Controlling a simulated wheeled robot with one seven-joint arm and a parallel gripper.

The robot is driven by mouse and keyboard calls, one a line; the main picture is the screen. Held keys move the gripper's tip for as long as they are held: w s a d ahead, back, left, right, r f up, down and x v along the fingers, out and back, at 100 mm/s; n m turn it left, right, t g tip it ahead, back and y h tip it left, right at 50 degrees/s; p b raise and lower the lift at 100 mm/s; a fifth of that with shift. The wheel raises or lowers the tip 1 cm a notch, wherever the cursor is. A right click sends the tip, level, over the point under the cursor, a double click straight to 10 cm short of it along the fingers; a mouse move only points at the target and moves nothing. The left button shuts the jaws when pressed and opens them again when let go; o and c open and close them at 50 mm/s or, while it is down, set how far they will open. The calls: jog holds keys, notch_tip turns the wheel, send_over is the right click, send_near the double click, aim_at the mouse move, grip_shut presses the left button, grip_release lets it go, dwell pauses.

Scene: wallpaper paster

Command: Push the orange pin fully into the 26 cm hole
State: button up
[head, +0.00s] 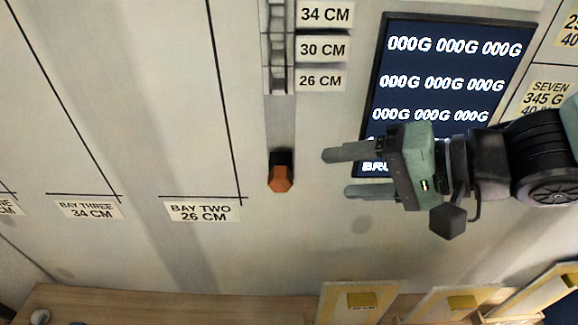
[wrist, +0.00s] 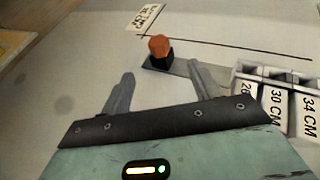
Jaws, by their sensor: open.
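The orange pin (head: 280,179) has an orange end on a dark block, at the lower end of a grey strip (head: 281,125) below the labelled holes. It also shows in the wrist view (wrist: 159,46), ahead of the fingers and roughly between them. The 26 cm hole position (head: 277,80) is beside the "26 CM" label (head: 320,80), at the bottom of the slotted column; the hole itself is too small to make out. My gripper (head: 345,173) is open and empty, to the right of the pin and apart from it, with its fingers pointing left.
A dark display (head: 445,65) with white figures is behind my gripper. "30 CM" (head: 322,49) and "34 CM" (head: 325,14) labels sit above the 26 cm one. A wooden ledge (head: 180,303) with several upright boards runs along the bottom.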

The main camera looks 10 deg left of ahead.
aim_at(290, 180)
jog(key=p+x, duration=0.4)
jog(key=x, duration=0.7)
jog(key=shift+f, duration=0.15)
jog(key=c, duration=1.1)
jog(key=shift+o, duration=0.2)
jog(key=shift+s+d+b, duration=0.1)
jog(key=shift+s+d, duration=0.15)
jog(key=shift+s, duration=0.7)
jog(key=shift+s+d+b, duration=0.15)
jog(key=shift+s+d, duration=0.05)
jog(key=shift+s, duration=0.8)
jog(key=shift+s+d+b, duration=0.1)
jog(key=shift+s+d, duration=0.15)
jog(key=shift+s, duration=0.7)
